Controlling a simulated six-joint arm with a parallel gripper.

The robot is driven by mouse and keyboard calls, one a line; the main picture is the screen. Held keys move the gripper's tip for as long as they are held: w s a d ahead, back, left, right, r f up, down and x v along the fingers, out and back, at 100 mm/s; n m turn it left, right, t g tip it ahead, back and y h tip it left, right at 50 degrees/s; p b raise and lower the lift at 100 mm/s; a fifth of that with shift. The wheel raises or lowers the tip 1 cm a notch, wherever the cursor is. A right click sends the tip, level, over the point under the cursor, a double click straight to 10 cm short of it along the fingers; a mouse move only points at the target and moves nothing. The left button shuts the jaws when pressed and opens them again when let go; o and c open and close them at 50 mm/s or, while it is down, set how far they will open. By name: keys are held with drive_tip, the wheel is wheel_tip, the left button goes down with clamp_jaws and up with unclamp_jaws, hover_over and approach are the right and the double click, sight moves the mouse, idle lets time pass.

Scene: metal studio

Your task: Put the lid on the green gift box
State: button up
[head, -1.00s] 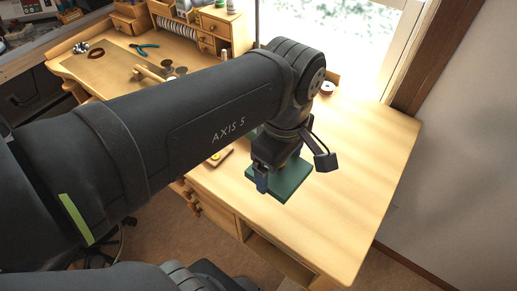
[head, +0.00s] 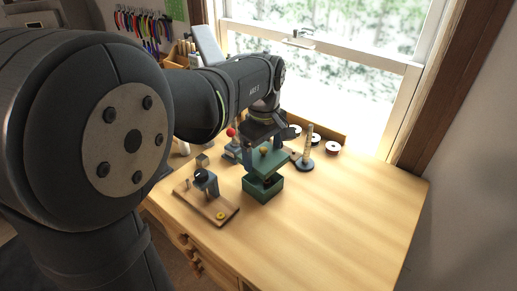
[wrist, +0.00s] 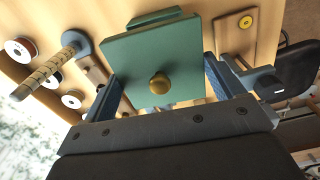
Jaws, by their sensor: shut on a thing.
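The green lid (head: 271,160) with a gold knob (head: 263,150) is held above the green gift box (head: 262,190) on the table. The lid seems apart from the box, with the dark box opening partly showing beneath it. In the wrist view the flat green lid (wrist: 150,55) faces me, knob toward me, between the two blue fingers. My gripper (wrist: 163,75) is shut on the lid's opposite edges. A strip of the green box (wrist: 154,17) shows past the lid's far edge; the rest is hidden by the lid.
A wooden board (head: 206,205) with a blue fixture and a yellow ring lies left of the box. A ring-post stand (head: 307,150) is close to its right. White-rimmed spools (head: 333,148) stand at the back. The table's right and front are clear.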

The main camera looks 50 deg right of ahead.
drive_tip(key=shift+f, duration=2.7)
drive_tip(key=shift+f, duration=1.1)
drive_tip(key=o, duration=0.8)
drive_tip(key=shift+c, duration=0.2)
wheel_tip(320, 180, up, 18)
drive_tip(key=shift+f, duration=0.25)
wheel_tip(320, 180, down, 17)
drive_tip(key=shift+f, duration=0.2)
drive_tip(key=shift+r, duration=0.1)
